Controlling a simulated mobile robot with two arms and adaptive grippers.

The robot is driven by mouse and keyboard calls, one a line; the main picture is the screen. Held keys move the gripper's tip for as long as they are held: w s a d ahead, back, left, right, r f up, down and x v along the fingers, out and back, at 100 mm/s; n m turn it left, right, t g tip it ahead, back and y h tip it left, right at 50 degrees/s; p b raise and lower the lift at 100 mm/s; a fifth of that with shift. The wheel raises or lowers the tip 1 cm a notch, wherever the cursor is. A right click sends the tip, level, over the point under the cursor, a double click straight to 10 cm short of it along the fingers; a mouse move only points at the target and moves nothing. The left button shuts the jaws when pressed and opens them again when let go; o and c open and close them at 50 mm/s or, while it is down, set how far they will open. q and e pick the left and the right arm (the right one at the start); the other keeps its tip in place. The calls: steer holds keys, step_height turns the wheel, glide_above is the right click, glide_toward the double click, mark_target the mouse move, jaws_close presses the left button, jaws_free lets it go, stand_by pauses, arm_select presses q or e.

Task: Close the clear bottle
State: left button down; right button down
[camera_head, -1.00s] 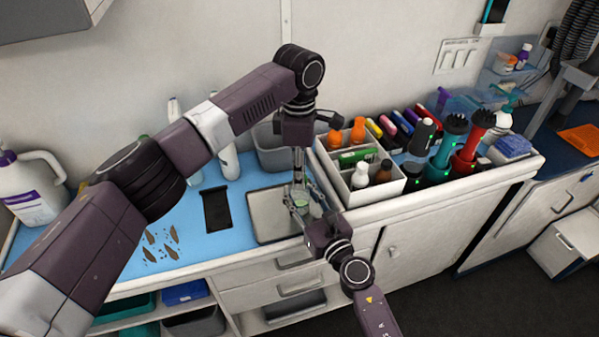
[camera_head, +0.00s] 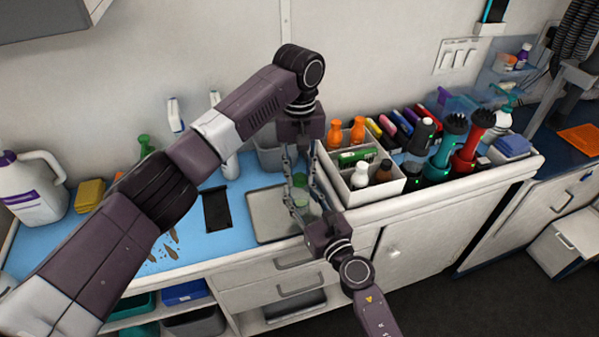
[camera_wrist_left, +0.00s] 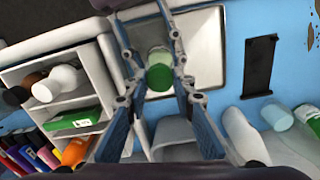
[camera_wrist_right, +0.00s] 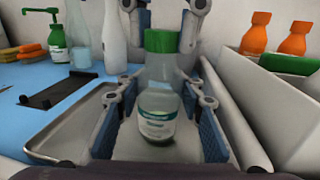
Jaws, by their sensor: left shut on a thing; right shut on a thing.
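The clear bottle (camera_head: 301,201) stands upright over the metal tray; in the right wrist view the bottle (camera_wrist_right: 162,76) shows a white and teal label. Its green cap (camera_wrist_right: 161,41) sits on top of the neck; I cannot tell how tight it is. My right gripper (camera_head: 308,204) is shut on the bottle's body from the front right. My left gripper (camera_head: 300,183) points down from above and is shut on the cap, with one finger on each side. The left wrist view looks down on the cap (camera_wrist_left: 159,78) with the bottle beneath it.
The metal tray (camera_head: 262,222) lies on the blue mat beside a black flat holder (camera_head: 216,209). A white divided caddy (camera_head: 343,204) with several bottles stands close on the right. A grey bin (camera_head: 270,155) stands behind. Free mat lies at the left.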

arm_select(q)
steer(key=m, duration=0.7)
arm_select(e)
steer(key=shift+s+a, duration=0.1)
arm_select(q)
steer(key=m, duration=0.7)
steer(key=shift+d, duration=0.1)
steer(key=m, duration=1.2)
steer(key=c, duration=1.6)
jaws_free()
steer(key=shift+s, duration=0.1)
steer(key=shift+r, duration=2.2)
steer(key=shift+c, duration=0.6)
